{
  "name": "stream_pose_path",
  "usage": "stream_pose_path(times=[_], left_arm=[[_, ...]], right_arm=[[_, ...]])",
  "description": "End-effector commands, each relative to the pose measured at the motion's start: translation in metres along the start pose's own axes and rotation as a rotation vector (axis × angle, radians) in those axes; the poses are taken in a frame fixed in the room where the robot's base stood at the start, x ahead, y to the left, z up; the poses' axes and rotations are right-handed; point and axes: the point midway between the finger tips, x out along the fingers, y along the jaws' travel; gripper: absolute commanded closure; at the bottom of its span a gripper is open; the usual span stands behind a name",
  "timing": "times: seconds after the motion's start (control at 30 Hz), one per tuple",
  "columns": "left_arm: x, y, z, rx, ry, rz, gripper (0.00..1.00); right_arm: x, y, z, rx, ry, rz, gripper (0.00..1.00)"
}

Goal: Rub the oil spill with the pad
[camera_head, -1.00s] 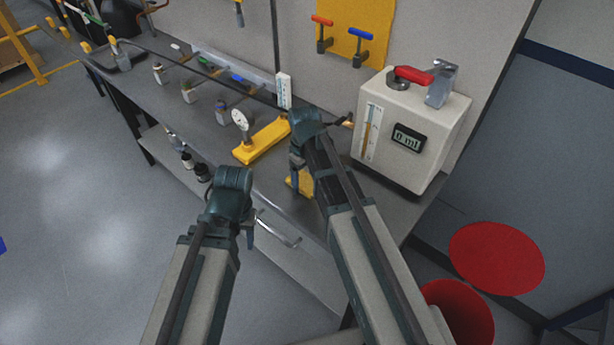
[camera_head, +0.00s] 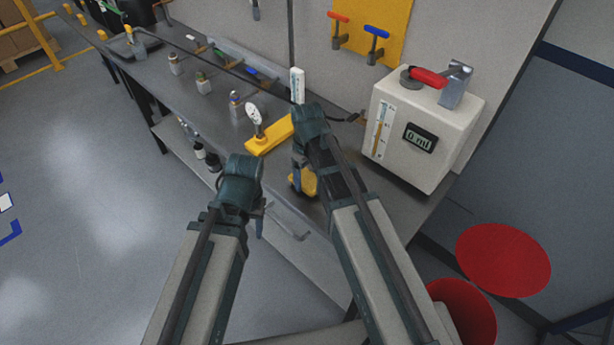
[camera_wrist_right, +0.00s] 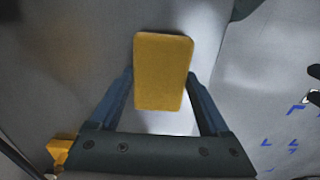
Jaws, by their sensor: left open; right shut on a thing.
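The pad (camera_head: 306,184) is a yellow block, partly hidden behind my right arm in the head view. My right gripper (camera_head: 298,172) is shut on it over the front part of the grey bench. In the right wrist view the pad (camera_wrist_right: 163,70) sits between the two fingers of the gripper (camera_wrist_right: 162,100). A faint brownish patch (camera_wrist_right: 68,52), which looks like the oil spill, lies on the grey surface left of the pad there. I cannot tell whether the pad touches the bench. My left gripper (camera_head: 260,216) is open and empty near the bench's front edge.
A yellow base with a dial gauge (camera_head: 270,136) stands just behind the pad. A white dispenser box (camera_head: 418,130) with a red lever stands to the right. Several small bottles and clamps line the bench (camera_head: 185,70). Red drums (camera_head: 503,259) stand at lower right.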

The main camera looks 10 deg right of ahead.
Motion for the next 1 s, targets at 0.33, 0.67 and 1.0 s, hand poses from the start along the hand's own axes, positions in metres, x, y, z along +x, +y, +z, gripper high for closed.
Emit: stream_pose_path(times=[0.33,0.67,1.0], left_arm=[[-0.039,-0.004,0.002,0.0,0.0,0.0,0.53],[-0.045,-0.004,0.003,0.0,0.0,0.0,0.53],[-0.059,-0.006,0.004,0.0,0.0,0.0,0.53]], right_arm=[[-0.04,0.0,0.0,0.0,0.0,0.0,0.65],[-0.045,0.0,0.0,0.0,0.0,0.0,0.65],[-0.06,0.0,0.0,0.0,0.0,0.0,0.65]])
